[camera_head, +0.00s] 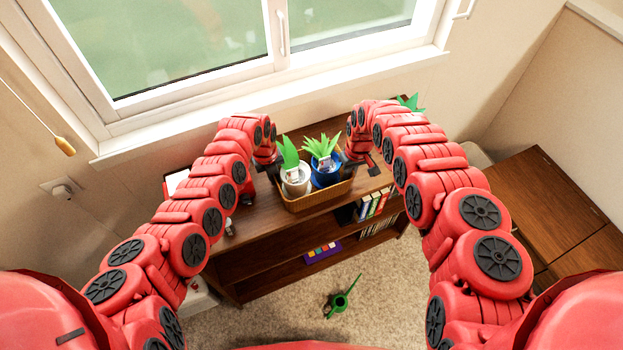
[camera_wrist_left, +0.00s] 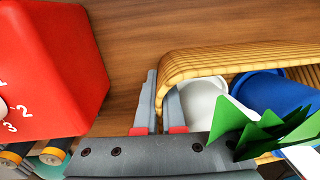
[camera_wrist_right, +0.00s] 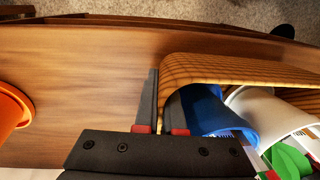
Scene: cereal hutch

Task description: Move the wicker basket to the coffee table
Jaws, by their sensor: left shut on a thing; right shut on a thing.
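The wicker basket (camera_head: 318,198) stands on top of the wooden shelf unit below the window. It holds a white pot (camera_head: 296,180) and a blue pot (camera_head: 326,172), each with a green plant. My left gripper (camera_head: 268,163) is shut on the basket's left end wall; in the left wrist view its fingers straddle the wicker rim (camera_wrist_left: 205,62). My right gripper (camera_head: 362,160) is shut on the right end wall; in the right wrist view one finger is outside the rim (camera_wrist_right: 235,68) and one inside. The coffee table cannot be clearly identified.
The shelf unit (camera_head: 275,222) carries books (camera_head: 375,205) and a purple box (camera_head: 322,252) below. A red box (camera_wrist_left: 50,65) lies near my left gripper, an orange object (camera_wrist_right: 10,112) near my right. A wooden cabinet (camera_head: 545,205) is at right.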

